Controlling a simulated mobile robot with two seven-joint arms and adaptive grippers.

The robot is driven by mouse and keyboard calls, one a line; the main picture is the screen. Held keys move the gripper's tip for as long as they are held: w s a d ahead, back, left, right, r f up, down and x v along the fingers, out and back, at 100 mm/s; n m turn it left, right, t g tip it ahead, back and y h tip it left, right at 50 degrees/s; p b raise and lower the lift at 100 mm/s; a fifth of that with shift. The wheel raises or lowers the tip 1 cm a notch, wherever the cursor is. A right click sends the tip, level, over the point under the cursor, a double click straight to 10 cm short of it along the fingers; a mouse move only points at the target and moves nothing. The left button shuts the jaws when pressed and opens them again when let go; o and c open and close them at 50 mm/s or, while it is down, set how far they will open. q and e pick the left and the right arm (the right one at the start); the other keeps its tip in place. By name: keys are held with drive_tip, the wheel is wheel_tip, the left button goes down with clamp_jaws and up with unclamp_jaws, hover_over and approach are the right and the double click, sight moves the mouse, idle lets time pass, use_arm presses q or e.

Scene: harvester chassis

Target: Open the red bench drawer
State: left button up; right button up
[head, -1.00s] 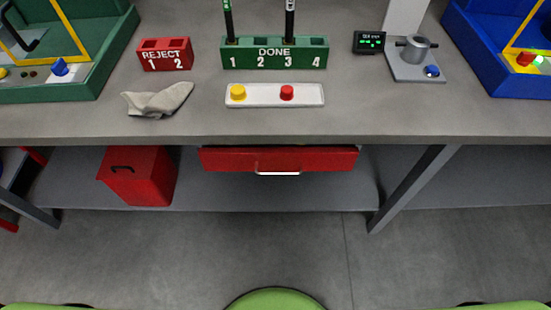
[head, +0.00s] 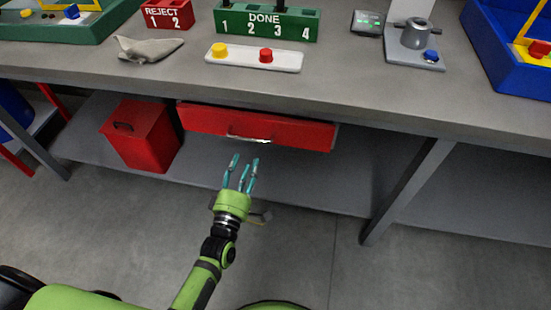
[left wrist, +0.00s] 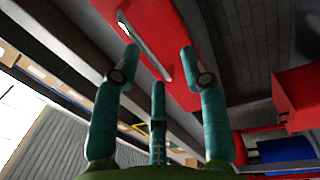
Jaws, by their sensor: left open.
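The red bench drawer (head: 290,130) hangs under the front edge of the bench top, apparently shut. Its pale bar handle (head: 250,140) is at the middle of its front. My left gripper (head: 243,172) is open and empty, a little below and in front of the handle, fingers pointing at the drawer. In the left wrist view the drawer (left wrist: 178,30) fills the top middle. There the handle (left wrist: 145,48) runs slantwise just beyond the spread fingertips (left wrist: 160,62), apart from them. My right gripper is not in view.
A red bin (head: 143,140) stands on the lower shelf (head: 325,195), left of the drawer. A bench leg (head: 405,190) is to the right. On the bench top are a button panel (head: 285,61), a green DONE rack (head: 300,22) and a grey cloth (head: 148,49). The floor in front is clear.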

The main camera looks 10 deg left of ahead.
sight(249, 140)
use_arm(q)
drive_tip(key=shift+n+t, duration=0.4)
drive_tip(key=shift+n, duration=0.2)
drive_tip(key=w+r, duration=0.1)
drive_tip(key=w, duration=0.1)
drive_tip(key=w+r, duration=0.1)
drive_tip(key=w, duration=0.1)
drive_tip(key=w+r, duration=0.1)
drive_tip(key=w, duration=0.1)
drive_tip(key=shift+a+r, duration=0.1)
drive_tip(key=shift+r, duration=0.05)
drive_tip(key=shift+w+r, duration=0.1)
drive_tip(key=shift+w, duration=0.5)
clamp_jaws()
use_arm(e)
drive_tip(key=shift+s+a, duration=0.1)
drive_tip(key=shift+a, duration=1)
